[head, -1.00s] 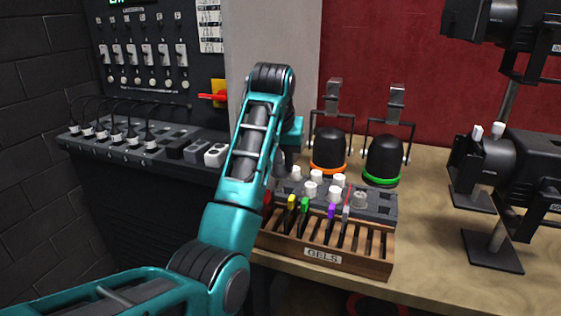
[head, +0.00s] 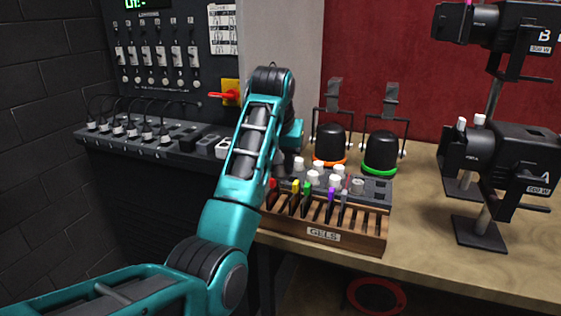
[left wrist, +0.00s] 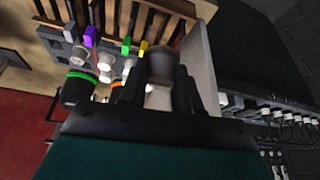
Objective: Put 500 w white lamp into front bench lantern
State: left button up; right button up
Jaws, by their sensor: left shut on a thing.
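My left gripper (left wrist: 160,92) is shut on a pale lamp (left wrist: 158,97), seen between its dark fingers in the left wrist view. In the head view my own arm hides most of this gripper, beside the grey lamp tray. The front lantern (head: 510,160), marked A and 500 W, is a black box on a stand at the right of the bench. Several white lamps (head: 318,170) stand in the grey tray (head: 380,197). My right gripper is not in view.
The wooden gel rack (head: 322,236) is at the bench's front edge. Two black domes, one orange-ringed (head: 330,143), one green-ringed (head: 380,150), stand behind the tray. Lantern B (head: 492,30) is higher at the back right. Bare bench (head: 422,220) lies between rack and lantern A.

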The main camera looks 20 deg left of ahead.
pick_arm(q)
jog(key=shift+r, duration=3.7)
